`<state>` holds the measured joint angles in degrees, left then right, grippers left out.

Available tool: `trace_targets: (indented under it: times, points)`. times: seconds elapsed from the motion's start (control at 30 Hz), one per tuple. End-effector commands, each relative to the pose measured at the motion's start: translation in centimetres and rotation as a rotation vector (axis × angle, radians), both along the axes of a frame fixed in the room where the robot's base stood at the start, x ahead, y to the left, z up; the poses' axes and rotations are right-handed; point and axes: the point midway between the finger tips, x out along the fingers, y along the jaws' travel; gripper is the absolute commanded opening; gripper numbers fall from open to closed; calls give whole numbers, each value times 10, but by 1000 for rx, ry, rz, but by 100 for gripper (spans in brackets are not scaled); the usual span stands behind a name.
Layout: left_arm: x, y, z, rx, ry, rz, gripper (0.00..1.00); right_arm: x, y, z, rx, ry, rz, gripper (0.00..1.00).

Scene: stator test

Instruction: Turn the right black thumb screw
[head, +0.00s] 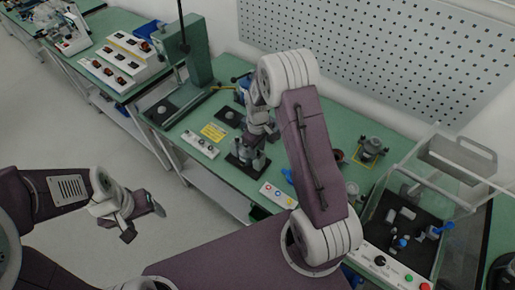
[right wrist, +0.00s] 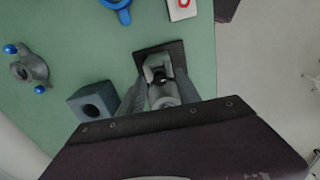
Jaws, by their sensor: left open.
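A grey fixture on a dark base plate (right wrist: 178,50) stands on the green bench; the plate also shows in the head view (head: 238,162). My right gripper (right wrist: 161,80) reaches down over this fixture, its fingers on either side of a grey part with a small dark piece in the middle. I cannot tell whether the dark piece is the black thumb screw, or whether the fingers touch anything. In the head view, my right gripper (head: 247,150) is small and partly merges with the fixture. My left gripper (head: 141,218) is open and empty, off the bench's front side.
In the right wrist view, a blue-grey block with a hole (right wrist: 92,101) and a grey ring part with blue knobs (right wrist: 30,68) stand left of the fixture. A button box (head: 200,145) and yellow label (head: 213,132) lie nearby. A clear-walled case (head: 440,170) stands at the right.

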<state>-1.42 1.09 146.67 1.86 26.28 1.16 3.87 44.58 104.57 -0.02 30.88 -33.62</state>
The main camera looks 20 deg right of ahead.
Motion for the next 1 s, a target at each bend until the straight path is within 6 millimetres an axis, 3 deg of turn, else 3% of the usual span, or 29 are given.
trace_targets:
  times: [0.23, 0.37, 0.4, 0.77, 1.0]
  points:
    - [0, 0, 0, 0, 0, 0, 71, 0, 0, -2, 0, -1, 0, 40]
    - [0, 0, 0, 0, 0, 0, 71, 0, 0, -2, 0, -1, 0, 3]
    - [0, 0, 0, 0, 0, 0, 71, 0, 0, -2, 0, -1, 0, 0]
    - [0, 0, 1, 0, 0, 0, 71, 0, 0, -1, 0, -1, -41, 0]
    - [0, 0, 2, 0, 0, 0, 71, 1, 0, -1, 1, -2, -193, 0]
